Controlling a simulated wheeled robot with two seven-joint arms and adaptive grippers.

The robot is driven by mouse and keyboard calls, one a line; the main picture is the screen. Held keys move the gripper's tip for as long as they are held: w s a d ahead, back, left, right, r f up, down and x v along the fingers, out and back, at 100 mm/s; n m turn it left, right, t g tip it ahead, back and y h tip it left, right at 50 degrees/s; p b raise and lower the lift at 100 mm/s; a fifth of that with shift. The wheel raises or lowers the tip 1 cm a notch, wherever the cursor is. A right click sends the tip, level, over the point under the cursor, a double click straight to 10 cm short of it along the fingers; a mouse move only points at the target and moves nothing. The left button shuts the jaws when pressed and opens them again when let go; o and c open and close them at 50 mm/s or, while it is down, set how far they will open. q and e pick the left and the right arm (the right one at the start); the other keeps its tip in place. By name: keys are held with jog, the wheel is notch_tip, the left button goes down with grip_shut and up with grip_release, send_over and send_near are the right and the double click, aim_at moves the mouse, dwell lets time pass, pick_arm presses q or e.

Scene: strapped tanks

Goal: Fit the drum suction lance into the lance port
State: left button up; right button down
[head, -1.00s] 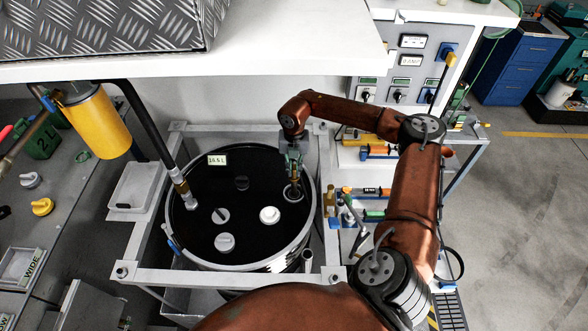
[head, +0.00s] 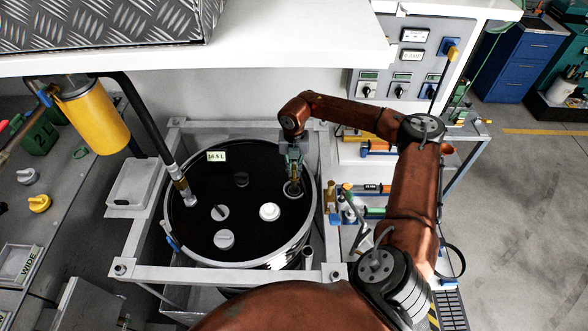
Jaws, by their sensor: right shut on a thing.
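A black drum (head: 203,240) with a pale metal rim stands inside a light grey frame. The lance port (head: 293,195) is a ringed opening on the right side of its lid. My right gripper (head: 294,168) is above that port, shut on a slim brass-coloured piece, seemingly the drum suction lance (head: 294,182). Its lower end meets the port ring in the picture. How deep it sits, or whether it is inside the opening, cannot be told. My left gripper is not in view.
A black hose (head: 150,120) with a brass fitting meets the lid's left side. Several caps, one white (head: 270,211), sit on the lid. A white shelf (head: 280,50) overhangs the back. A yellow cylinder (head: 93,118) hangs at left. Bottles and tools crowd the rack on the right.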

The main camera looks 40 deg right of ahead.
aim_at(294, 180)
jog(key=shift+f+b, duration=1.8)
jog(key=shift+f, duration=1.6)
jog(key=c, duration=1.9)
grip_release()
notch_tip(294, 180, up, 12)
